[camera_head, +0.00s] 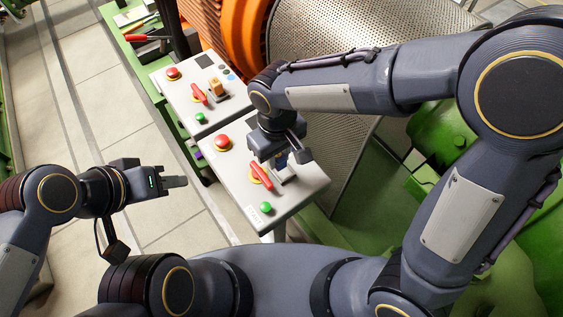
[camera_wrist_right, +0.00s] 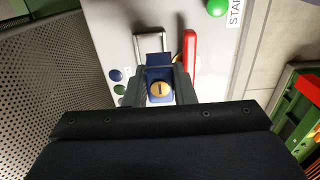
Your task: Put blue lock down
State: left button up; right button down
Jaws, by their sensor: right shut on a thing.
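The blue lock (camera_wrist_right: 155,74) has a brass-coloured end with a dark keyhole, facing the right wrist camera. My right gripper (camera_wrist_right: 160,88) is shut on it, a finger on each side. In the head view my right gripper (camera_head: 281,158) is over the near control panel (camera_head: 235,183), and the lock is mostly hidden. A metal bracket (camera_wrist_right: 148,43) on the panel is just beyond the lock, beside the red switch handle (camera_wrist_right: 190,50). I cannot tell whether lock and bracket touch. My left gripper (camera_head: 176,182) is empty, left of the panel; its finger gap is unclear.
The near panel also has a red button (camera_head: 222,142) and a green button (camera_head: 266,208). The far panel (camera_head: 181,92) carries an orange lock (camera_head: 215,88) and a red switch (camera_head: 199,93). A perforated metal guard (camera_head: 335,150) stands to the right. Floor is clear at left.

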aim_at(281, 162)
jog(key=f+b, duration=0.1)
jog(key=w+f+b, duration=0.1)
jog(key=f, duration=0.1)
jog(key=f+b, duration=0.1)
jog(key=f, duration=0.1)
jog(key=shift+w+d+b, duration=0.15)
jog(key=shift+d+b, duration=0.15)
jog(key=shift+d, duration=0.1)
jog(key=shift+r, duration=0.15)
jog(key=c, duration=1.2)
grip_release()
